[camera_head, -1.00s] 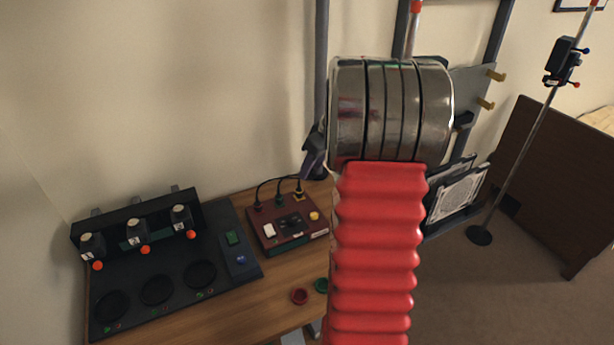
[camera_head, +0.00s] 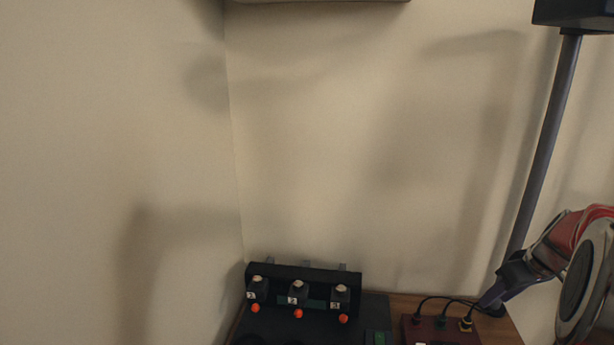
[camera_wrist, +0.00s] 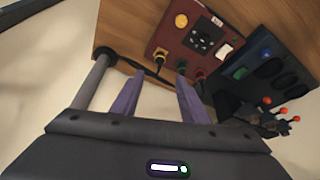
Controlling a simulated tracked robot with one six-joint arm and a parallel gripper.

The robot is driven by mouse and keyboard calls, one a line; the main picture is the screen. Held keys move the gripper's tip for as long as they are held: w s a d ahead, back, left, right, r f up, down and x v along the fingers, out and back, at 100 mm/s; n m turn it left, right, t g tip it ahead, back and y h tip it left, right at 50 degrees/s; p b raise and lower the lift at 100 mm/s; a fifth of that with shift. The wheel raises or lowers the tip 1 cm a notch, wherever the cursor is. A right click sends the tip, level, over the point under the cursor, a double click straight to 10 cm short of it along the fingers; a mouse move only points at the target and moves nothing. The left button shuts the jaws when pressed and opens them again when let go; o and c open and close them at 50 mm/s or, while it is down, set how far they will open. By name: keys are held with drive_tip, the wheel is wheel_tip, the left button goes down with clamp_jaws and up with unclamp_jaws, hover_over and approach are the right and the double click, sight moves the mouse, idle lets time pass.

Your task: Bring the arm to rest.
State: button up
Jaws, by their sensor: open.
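My gripper (camera_wrist: 160,78) shows in the wrist view as two purple fingers standing apart, with nothing held between them. The same red control box (camera_wrist: 178,52) lies beyond the fingertips in the wrist view. Whether the fingers touch anything cannot be told.
A black panel with several orange-tipped units (camera_head: 303,276) stands on the table at left; it also shows in the wrist view (camera_wrist: 262,78). Black cables (camera_head: 440,298) rise from the red box. A grey post (camera_head: 545,140) stands at right. Bare walls lie behind.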

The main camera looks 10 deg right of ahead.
drive_tip(key=s+a+r, duration=0.2)
drive_tip(key=s+a, duration=0.4)
drive_tip(key=a, duration=0.6)
drive_tip(key=s+a+r, duration=0.3)
drive_tip(key=s+a, duration=0.3)
drive_tip(key=a, duration=0.7)
drive_tip(key=s+a+r+t, duration=0.1)
drive_tip(key=s+a, duration=0.5)
drive_tip(key=a, duration=0.7)
drive_tip(key=shift+s+r+m, duration=0.2)
drive_tip(key=shift+r+m, duration=0.2)
drive_tip(key=shift+r, duration=0.25)
drive_tip(key=shift+d, duration=0.1)
